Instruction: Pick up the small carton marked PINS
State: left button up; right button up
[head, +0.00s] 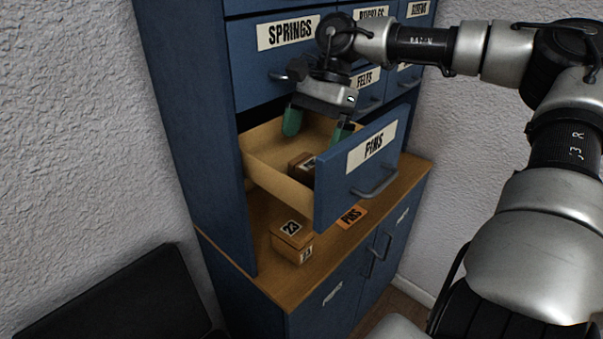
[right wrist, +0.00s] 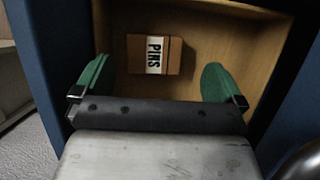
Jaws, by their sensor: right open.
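The small brown carton marked PINS (right wrist: 173,54) lies in the open drawer, its white label readable in the right wrist view. In the head view the carton (head: 296,170) is partly hidden behind the front of the drawer labelled PINS (head: 345,178). My right gripper (head: 317,128) is open, with green fingertips pointing down into the drawer above the carton. In the right wrist view its two fingers (right wrist: 160,84) stand apart on either side of the carton, not touching it. My left gripper is not in view.
Closed blue drawers, including SPRINGS (head: 262,62), are above. A black panel (head: 120,305) is at the lower left.

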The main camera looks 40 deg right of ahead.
aim_at(313, 162)
jog(key=f+p, duration=0.1)
jog(key=f, duration=0.1)
jog(key=s+f+p, duration=0.1)
jog(key=f, duration=0.1)
jog(key=shift+a+p, duration=0.1)
jog(key=shift+p, duration=0.2)
jog(key=shift+x, duration=1.25)
jog(key=shift+w, duration=0.15)
jog(key=shift+c, duration=1)
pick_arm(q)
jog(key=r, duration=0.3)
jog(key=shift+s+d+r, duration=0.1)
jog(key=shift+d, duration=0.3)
pick_arm(e)
jog(key=c, duration=0.7)
